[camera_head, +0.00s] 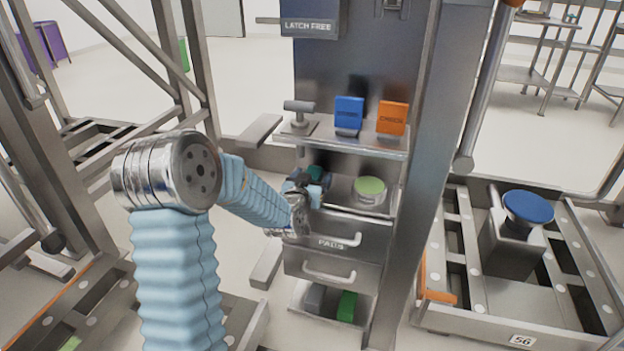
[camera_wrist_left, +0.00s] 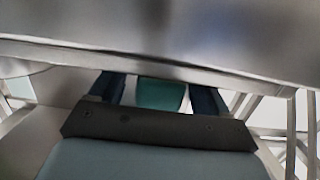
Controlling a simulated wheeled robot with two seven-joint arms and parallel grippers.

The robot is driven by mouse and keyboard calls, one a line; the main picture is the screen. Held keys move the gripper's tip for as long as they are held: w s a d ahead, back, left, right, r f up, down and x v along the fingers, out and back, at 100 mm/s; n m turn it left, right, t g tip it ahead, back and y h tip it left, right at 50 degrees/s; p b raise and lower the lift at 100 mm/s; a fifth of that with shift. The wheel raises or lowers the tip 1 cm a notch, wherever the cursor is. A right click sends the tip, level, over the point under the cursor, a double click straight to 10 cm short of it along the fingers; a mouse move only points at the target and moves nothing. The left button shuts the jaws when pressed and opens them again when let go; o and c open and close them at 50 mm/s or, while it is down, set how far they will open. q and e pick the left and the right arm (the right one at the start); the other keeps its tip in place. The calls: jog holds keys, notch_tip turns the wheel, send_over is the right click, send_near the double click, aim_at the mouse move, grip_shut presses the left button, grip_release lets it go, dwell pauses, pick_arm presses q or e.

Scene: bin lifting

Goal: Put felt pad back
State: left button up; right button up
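A dark green block (camera_head: 316,173), which looks like the felt pad, is at the left end of the shelf above the drawer marked PADS. My left gripper (camera_head: 313,183) reaches in there, with the block between its fingers. The left wrist view shows the teal-green block (camera_wrist_left: 160,95) between two dark blue fingers, with a narrow gap on its left side. The fingertips are hidden behind a metal edge, so I cannot tell whether they grip it or whether the block rests on the shelf. My right gripper is not in view.
A tin with a light green top (camera_head: 370,188) stands to the right on the same shelf (camera_head: 340,196). The shelf above (camera_head: 365,143) holds a blue block (camera_head: 348,112), an orange block (camera_head: 392,118) and a grey handle-like piece (camera_head: 299,112). A metal post (camera_head: 425,180) stands right.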

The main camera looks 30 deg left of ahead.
pick_arm(q)
jog(key=shift+s+r+p, duration=0.1)
jog(key=shift+r+p, duration=0.15)
jog(key=shift+p, duration=0.05)
jog(key=b+v, duration=0.1)
jog(key=v, duration=1)
jog(key=shift+s+d, duration=0.2)
jog(key=shift+s, duration=0.15)
jog(key=shift+f, duration=0.1)
